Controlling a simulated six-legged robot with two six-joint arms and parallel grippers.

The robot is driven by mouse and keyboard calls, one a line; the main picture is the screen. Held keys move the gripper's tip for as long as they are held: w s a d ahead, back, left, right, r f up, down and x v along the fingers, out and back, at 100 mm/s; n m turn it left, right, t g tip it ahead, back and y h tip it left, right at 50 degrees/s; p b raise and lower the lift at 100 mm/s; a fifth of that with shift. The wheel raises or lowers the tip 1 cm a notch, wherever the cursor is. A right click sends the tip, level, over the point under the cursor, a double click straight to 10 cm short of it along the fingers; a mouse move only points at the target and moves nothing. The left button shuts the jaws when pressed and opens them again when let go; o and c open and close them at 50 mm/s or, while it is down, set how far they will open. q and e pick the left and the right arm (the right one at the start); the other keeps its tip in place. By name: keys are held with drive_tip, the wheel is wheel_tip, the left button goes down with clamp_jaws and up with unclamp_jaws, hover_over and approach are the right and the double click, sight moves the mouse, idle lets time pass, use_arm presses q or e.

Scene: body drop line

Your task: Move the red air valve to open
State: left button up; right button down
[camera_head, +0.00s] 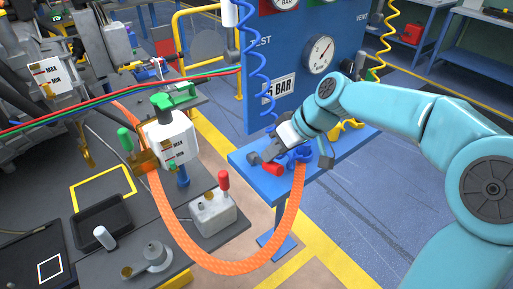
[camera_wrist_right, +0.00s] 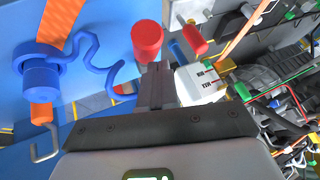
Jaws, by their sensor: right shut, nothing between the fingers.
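A red cylindrical part (camera_head: 272,169), which looks like the valve's handle, is at the front of the blue bench. It also shows in the right wrist view as a red knob (camera_wrist_right: 147,40). My right gripper (camera_head: 256,159) is right beside it, shut and empty. In the right wrist view its closed fingers (camera_wrist_right: 157,85) end just below the knob; I cannot tell whether they touch. A second red handle (camera_head: 223,180) stands upright on a grey box (camera_head: 213,212). The valve's body and its position are mostly hidden. My left gripper is not in view.
An orange hose (camera_head: 215,262) hangs in a loop between the dark workstation and the blue bench (camera_head: 243,166). A blue coupling (camera_wrist_right: 40,75) and blue tube (camera_wrist_right: 95,65) are close to my right gripper. A blue gauge panel (camera_head: 265,45) stands behind; yellow-lined floor lies below.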

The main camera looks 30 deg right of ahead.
drive_tip(key=shift+s+f+b, duration=0.2)
drive_tip(key=shift+f+b, duration=0.1)
drive_tip(key=shift+f, duration=0.05)
drive_tip(key=shift+w+r+p, duration=0.15)
drive_tip(key=shift+r+p, duration=0.4)
drive_tip(key=shift+r, duration=0.2)
drive_tip(key=p+v, duration=0.2)
drive_tip(key=v, duration=0.4)
drive_tip(key=shift+f, duration=0.1)
